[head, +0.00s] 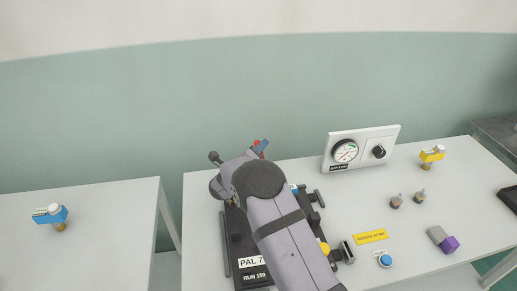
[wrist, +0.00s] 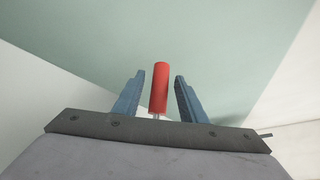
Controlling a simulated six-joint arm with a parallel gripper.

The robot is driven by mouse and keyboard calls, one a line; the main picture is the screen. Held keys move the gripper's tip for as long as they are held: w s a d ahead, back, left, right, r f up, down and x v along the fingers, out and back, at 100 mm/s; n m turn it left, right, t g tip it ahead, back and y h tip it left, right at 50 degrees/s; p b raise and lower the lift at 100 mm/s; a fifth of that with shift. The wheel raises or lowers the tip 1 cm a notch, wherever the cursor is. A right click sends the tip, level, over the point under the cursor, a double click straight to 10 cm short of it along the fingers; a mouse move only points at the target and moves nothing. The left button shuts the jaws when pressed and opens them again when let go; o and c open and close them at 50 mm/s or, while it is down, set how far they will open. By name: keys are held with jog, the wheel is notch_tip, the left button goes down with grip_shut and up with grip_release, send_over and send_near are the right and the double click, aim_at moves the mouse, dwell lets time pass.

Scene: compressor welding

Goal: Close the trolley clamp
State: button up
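In the wrist view a red cylindrical handle (wrist: 159,88) stands between the two blue fingers of my gripper (wrist: 158,95). A visible gap lies on each side of it, so the fingers are open and not touching it. In the head view my gripper (head: 263,147) is at the far end of my arm, with a bit of red beside its blue fingers. Below it is a black trolley (head: 233,254) marked PAL 7 and RUN 150. My arm covers much of the trolley, and the clamp's body is hidden.
A gauge panel with a knob (head: 361,148) stands at the back of the table. To the right are a yellow-topped fitting (head: 432,155), small grey parts (head: 396,201), a yellow label (head: 371,237), a blue button (head: 385,260) and a purple-ended part (head: 448,243). A blue fitting (head: 50,214) stands on the left table.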

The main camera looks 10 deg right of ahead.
jog(key=shift+w+d+f, duration=0.1)
jog(key=shift+w, duration=0.05)
grip_shut()
jog(key=shift+b, duration=1.2)
jog(key=shift+t+b, duration=0.3)
jog(key=shift+b, duration=0.3)
jog(key=shift+r+m+t+h+b, duration=0.3)
jog(key=shift+r+h+b, duration=0.1)
jog(key=shift+r+b, duration=0.25)
